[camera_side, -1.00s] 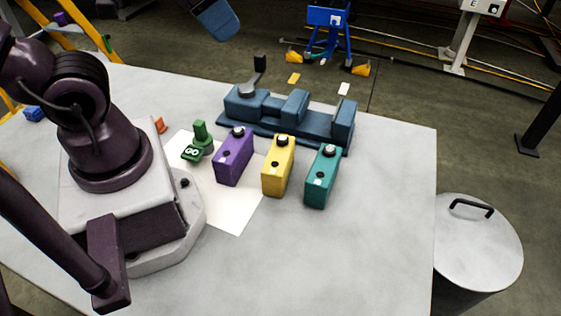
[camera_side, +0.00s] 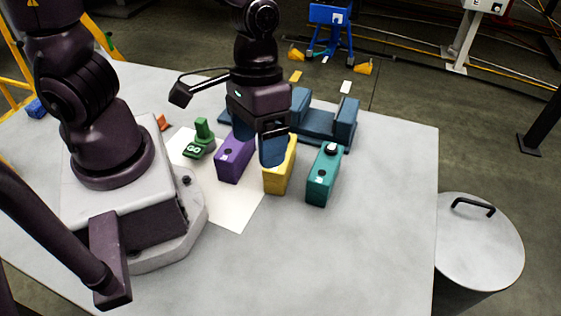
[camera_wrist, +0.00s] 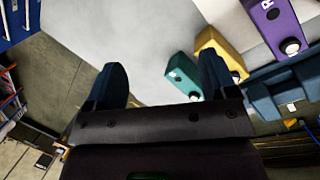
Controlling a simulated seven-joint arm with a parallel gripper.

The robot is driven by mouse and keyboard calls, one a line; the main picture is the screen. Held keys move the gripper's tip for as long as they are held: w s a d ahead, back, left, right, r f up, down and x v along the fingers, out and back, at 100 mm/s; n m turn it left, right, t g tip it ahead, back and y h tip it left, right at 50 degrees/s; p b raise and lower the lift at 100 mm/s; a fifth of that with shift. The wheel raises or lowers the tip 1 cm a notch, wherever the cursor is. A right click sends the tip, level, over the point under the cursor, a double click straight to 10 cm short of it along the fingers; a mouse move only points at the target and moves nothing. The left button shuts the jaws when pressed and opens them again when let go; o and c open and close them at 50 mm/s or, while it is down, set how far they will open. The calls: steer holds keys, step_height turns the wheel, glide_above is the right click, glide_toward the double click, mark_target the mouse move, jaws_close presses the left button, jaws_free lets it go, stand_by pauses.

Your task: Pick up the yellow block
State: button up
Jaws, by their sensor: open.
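The yellow block (camera_side: 277,178) stands upright on the table between the purple block (camera_side: 234,160) and the teal block (camera_side: 323,176). My gripper (camera_side: 258,150) hangs over the purple and yellow blocks in the side view, its blue fingers hiding their tops. In the wrist view my gripper (camera_wrist: 165,80) is open, with nothing between its fingers. There the yellow block (camera_wrist: 222,50) is beyond the right finger, outside the gap, and the teal block (camera_wrist: 184,74) shows beside that finger.
A dark blue jig (camera_side: 322,125) stands behind the blocks, partly hidden by my arm. A green GO stamp-like piece (camera_side: 199,140) stands left of the purple block on a white sheet (camera_side: 232,210). The table's front right (camera_side: 370,240) is clear. A lidded bin (camera_side: 477,245) stands beyond the right edge.

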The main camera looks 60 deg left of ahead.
steer(key=w+a+f+n+t+y, duration=0.1)
steer(key=w+a+f+n, duration=0.1)
steer(key=f, duration=0.1)
steer(key=w+a+f+n+t+y, duration=0.1)
steer(key=w+a+f+n+y, duration=0.1)
steer(key=f+n, duration=0.1)
steer(key=w+a+f+n+t+y, duration=0.1)
steer(key=a+f+n, duration=0.2)
steer(key=shift+w+a+f+y, duration=0.1)
steer(key=shift+w+f+y, duration=0.3)
steer(key=shift+w+a+r+n+t, duration=0.1)
steer(key=shift+w+a+n+t, duration=0.2)
steer(key=shift+w+n, duration=0.2)
steer(key=shift+x, duration=1.15)
steer(key=shift+a+f, duration=0.3)
steer(key=shift+f, duration=0.5)
steer(key=shift+x, duration=1.65)
steer(key=shift+w+d, duration=0.1)
steer(key=shift+d, duration=0.05)
